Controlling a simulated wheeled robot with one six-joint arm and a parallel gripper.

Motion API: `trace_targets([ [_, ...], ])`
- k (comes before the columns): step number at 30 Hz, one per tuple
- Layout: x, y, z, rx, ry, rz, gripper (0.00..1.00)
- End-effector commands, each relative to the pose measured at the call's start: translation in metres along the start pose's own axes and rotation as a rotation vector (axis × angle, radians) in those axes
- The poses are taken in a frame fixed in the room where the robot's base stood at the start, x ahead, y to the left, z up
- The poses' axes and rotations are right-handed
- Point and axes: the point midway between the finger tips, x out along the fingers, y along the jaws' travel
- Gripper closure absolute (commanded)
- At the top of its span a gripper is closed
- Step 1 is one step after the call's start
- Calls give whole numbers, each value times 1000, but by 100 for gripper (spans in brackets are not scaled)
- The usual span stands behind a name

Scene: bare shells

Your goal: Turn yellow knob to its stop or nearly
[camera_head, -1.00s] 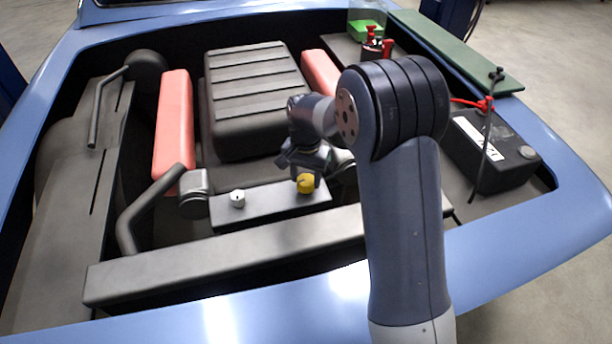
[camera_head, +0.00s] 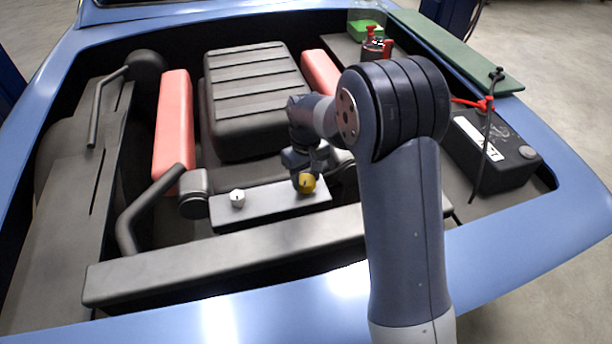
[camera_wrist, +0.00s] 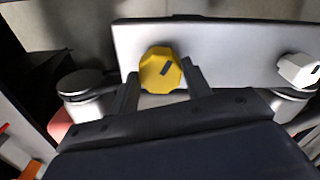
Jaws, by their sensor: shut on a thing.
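The yellow knob (camera_head: 307,184) sits on the front face of a grey panel (camera_head: 270,203), near its right end in the head view. In the wrist view the yellow knob (camera_wrist: 153,75) shows a dark pointer mark slanting toward the upper right. My gripper (camera_head: 305,172) is at the knob from behind and above. In the wrist view my gripper (camera_wrist: 162,88) has one finger on each side of the knob, shut on it. The exact finger contact is partly hidden.
A white knob (camera_head: 237,198) sits on the same panel to the left. A dark ribbed engine cover (camera_head: 255,90) and red blocks (camera_head: 173,120) lie behind. A dark crossbar (camera_head: 230,255) runs in front. A black battery (camera_head: 490,150) stands at right.

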Motion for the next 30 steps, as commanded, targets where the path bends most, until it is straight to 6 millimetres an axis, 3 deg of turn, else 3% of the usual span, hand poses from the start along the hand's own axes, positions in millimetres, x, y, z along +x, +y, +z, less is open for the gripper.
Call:
trace_targets([
  [30,-1,0,-1,-963,2,1,77],
])
